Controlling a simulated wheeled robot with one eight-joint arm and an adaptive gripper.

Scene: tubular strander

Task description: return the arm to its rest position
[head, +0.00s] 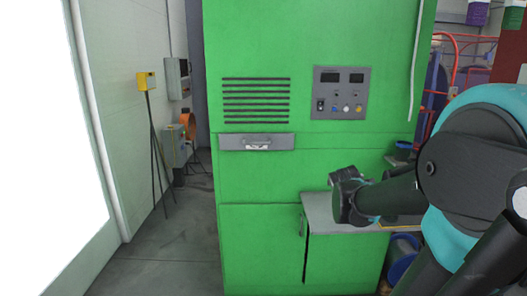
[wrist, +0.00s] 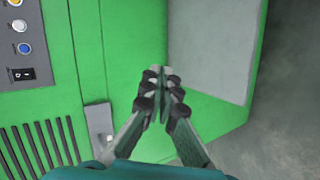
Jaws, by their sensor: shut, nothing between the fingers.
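My gripper (wrist: 164,74) is shut and empty in the wrist view, its dark fingertips together in front of the green cabinet. In the head view my arm comes in from the right, and part of it hides the ledge and the cabinet's right side. The gripper's fingers cannot be made out clearly there. The green cabinet (head: 250,180) stands upright in the middle of the head view and also fills much of the wrist view (wrist: 40,112).
A control panel (head: 340,93) and a grey drawer (head: 257,142) are on the cabinet front. A grey ledge (head: 325,211) juts out below my arm. The floor (head: 165,255) at left is clear.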

